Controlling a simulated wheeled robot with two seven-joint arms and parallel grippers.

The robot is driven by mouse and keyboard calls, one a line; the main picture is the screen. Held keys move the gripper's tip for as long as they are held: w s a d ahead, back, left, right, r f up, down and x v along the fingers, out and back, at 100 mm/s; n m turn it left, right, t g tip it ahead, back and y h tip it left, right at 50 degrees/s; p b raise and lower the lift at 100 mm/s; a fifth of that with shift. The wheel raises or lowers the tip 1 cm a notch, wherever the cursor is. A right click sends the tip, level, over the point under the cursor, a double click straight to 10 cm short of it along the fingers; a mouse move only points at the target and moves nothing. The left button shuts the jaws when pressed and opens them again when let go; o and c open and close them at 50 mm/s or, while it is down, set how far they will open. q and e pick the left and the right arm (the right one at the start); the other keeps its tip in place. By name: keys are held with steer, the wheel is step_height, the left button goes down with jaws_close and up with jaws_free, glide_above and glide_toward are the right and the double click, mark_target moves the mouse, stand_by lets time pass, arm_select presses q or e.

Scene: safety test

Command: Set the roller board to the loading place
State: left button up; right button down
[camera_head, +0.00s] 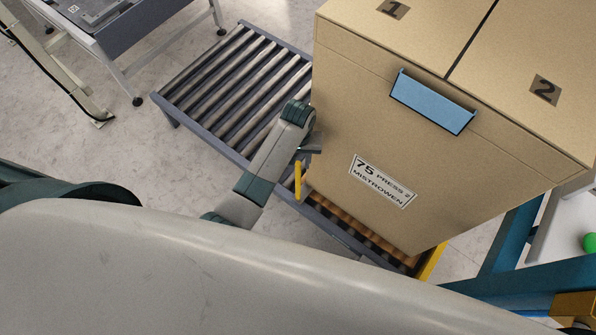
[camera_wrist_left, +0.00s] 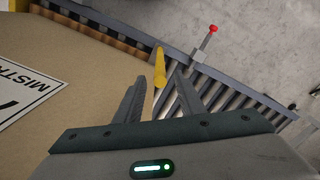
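A grey-framed roller board (camera_head: 178,110) with metal rollers runs diagonally under and beside a large cardboard box. It also shows in the left wrist view (camera_wrist_left: 240,95). A yellow bar (camera_head: 298,182) stands at its near side, beside the box; in the left wrist view the bar (camera_wrist_left: 160,68) lies just beyond and between my fingertips. My left gripper (camera_head: 314,146) is close to the box's left face. In the left wrist view its fingers (camera_wrist_left: 158,85) are apart with nothing clearly gripped. Contact with the bar cannot be told. My right gripper is not in view.
The tall cardboard box (camera_head: 350,130) carries a blue tab (camera_head: 432,100) and a white label. A red-knobbed lever (camera_wrist_left: 207,40) stands by the board's edge. A blue frame (camera_head: 510,240) stands right, a grey table (camera_head: 120,28) upper left. Floor between is clear.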

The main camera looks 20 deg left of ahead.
mark_target(298, 173)
arm_select(q)
step_height(298, 173, down, 9)
steer(key=shift+r, duration=0.1)
stand_by(0.3)
steer(key=shift+c, duration=0.6)
jaws_close()
